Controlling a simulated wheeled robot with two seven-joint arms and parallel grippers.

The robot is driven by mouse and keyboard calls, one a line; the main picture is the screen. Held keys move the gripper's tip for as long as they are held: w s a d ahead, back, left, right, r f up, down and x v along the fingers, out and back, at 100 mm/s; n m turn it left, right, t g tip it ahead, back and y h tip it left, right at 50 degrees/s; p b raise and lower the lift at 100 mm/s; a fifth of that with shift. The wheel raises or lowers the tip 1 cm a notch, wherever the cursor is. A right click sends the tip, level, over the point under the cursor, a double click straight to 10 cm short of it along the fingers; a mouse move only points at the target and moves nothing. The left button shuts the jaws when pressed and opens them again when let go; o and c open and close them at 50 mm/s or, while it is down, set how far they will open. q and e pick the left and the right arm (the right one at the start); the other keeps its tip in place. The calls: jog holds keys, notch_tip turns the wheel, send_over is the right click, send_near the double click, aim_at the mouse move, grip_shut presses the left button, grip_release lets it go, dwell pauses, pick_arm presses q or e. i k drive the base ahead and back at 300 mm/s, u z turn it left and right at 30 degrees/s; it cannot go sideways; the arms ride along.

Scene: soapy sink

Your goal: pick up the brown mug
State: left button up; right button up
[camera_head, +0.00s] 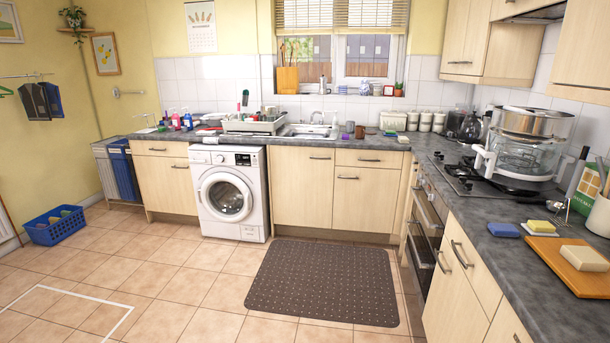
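A small brown mug (360,132) stands on the grey worktop at the far wall, just right of the sink (308,131). It is small in the picture, so its handle cannot be made out. A purple-grey cup (350,127) stands close at its left. Neither of my grippers is in view.
A dish rack (254,123) stands left of the sink. White canisters (412,121) stand right of the mug. A steamer (524,145) sits by the hob on the right worktop. A dark mat (325,282) lies on the open tiled floor; a blue basket (54,225) is at left.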

aim_at(360, 130)
jog(key=u, duration=0.05)
jog(key=i, duration=2.1)
jog(key=z, duration=0.15)
